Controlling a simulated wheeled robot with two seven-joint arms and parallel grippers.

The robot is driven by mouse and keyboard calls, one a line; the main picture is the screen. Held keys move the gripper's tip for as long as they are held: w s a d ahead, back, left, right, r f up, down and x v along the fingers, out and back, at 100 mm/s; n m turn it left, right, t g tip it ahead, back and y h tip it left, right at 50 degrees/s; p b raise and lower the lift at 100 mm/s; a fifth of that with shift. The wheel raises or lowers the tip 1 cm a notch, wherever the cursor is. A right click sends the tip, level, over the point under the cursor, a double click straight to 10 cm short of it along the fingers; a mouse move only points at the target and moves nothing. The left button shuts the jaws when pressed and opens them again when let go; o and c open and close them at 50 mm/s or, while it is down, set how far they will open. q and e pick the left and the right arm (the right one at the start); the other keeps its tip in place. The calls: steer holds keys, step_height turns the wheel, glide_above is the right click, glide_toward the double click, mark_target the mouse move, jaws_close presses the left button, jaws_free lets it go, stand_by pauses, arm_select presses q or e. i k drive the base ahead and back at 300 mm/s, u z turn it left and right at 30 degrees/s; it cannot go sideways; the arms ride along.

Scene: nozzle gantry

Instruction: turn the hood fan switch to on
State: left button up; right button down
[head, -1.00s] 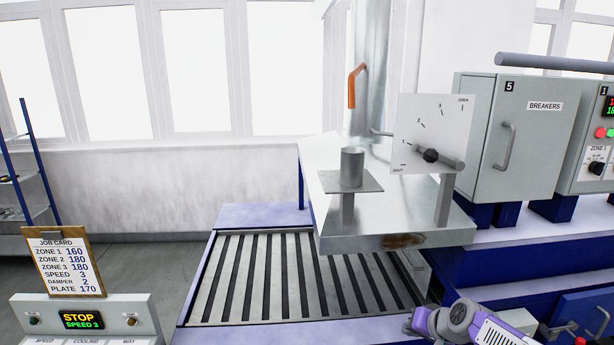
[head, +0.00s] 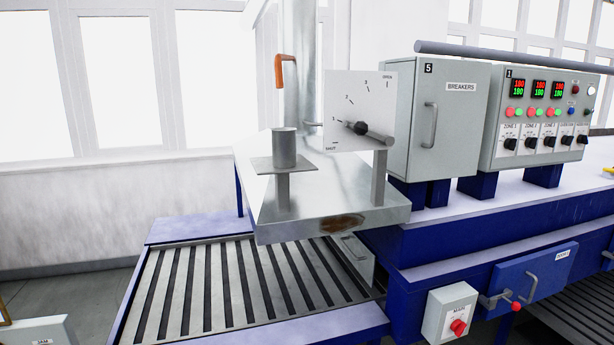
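A grey control panel (head: 490,165) stands at the right of the head view, marked 1. Its lower face has a row of black rotary knobs; the left ones are labelled as zones. The two knobs at the right end of the row, a fourth (head: 564,141) and the rightmost knob (head: 582,140), have labels too small to read, so I cannot tell which is the hood fan switch or its position. Neither of my grippers is in view.
A grey breaker box (head: 408,160) with a handle stands left of the panel. A metal hood (head: 330,222) with a damper dial plate (head: 350,90) is left of that. A red main switch (head: 459,327) and slatted conveyor (head: 210,290) are lower.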

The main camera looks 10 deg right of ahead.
mark_target(581, 139)
steer(key=z, duration=1.85)
steer(key=k, duration=0.25)
steer(key=z, duration=3.25)
steer(key=i, duration=0.1)
steer(key=u, duration=1.9)
steer(key=i, duration=1.95)
steer(key=u, duration=0.9)
steer(key=i, duration=1.35)
steer(key=u, duration=1.15)
